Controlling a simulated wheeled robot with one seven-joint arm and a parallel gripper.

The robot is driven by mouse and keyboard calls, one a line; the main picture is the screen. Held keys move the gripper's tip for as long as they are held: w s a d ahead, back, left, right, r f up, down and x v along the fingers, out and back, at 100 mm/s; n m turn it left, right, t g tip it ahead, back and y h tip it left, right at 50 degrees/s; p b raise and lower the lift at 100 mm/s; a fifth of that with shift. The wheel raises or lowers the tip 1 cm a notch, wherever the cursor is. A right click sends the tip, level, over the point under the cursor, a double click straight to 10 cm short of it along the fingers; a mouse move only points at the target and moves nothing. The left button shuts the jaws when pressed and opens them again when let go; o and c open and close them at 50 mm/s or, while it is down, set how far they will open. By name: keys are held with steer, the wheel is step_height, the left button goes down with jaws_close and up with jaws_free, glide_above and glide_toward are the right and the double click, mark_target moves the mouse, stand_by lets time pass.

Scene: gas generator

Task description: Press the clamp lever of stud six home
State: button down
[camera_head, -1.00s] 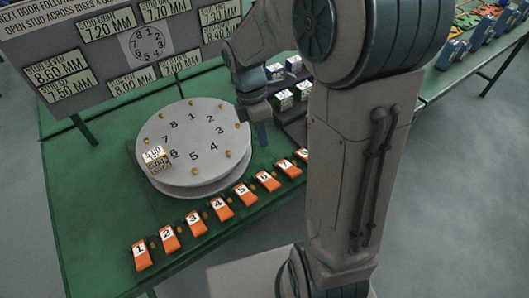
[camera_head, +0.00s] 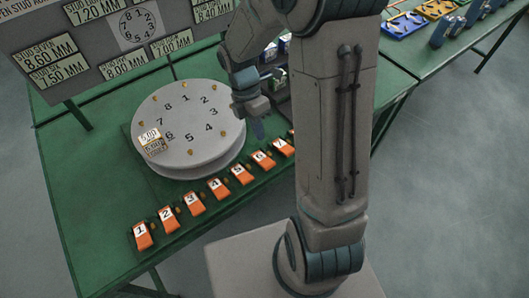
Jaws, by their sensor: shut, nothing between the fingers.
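The orange clamp lever numbered 6 (camera_head: 264,160) lies in the row of orange levers along the front edge of the green table, between levers 5 and 7. My gripper (camera_head: 258,130) points down above and behind levers 6 and 7. It is shut and empty, with its tip apart from the lever as far as I can tell. The round grey plate (camera_head: 178,125) with numbered studs stands behind the row. Stud six (camera_head: 169,135) is at its left side, next to small tags (camera_head: 152,142) reading 5.00 and a second value that is too blurred to read. Lever eight is partly hidden by my arm.
Orange levers 1 (camera_head: 142,236) to 5 run diagonally to the left of lever 6. A grey board (camera_head: 90,45) with millimetre labels stands at the back. Dark bins with small boxes (camera_head: 277,78) are behind my gripper. Another green table is at the upper right.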

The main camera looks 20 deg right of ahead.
mark_target(267, 162)
steer(key=x, duration=0.9)
steer(key=shift+p, duration=0.35)
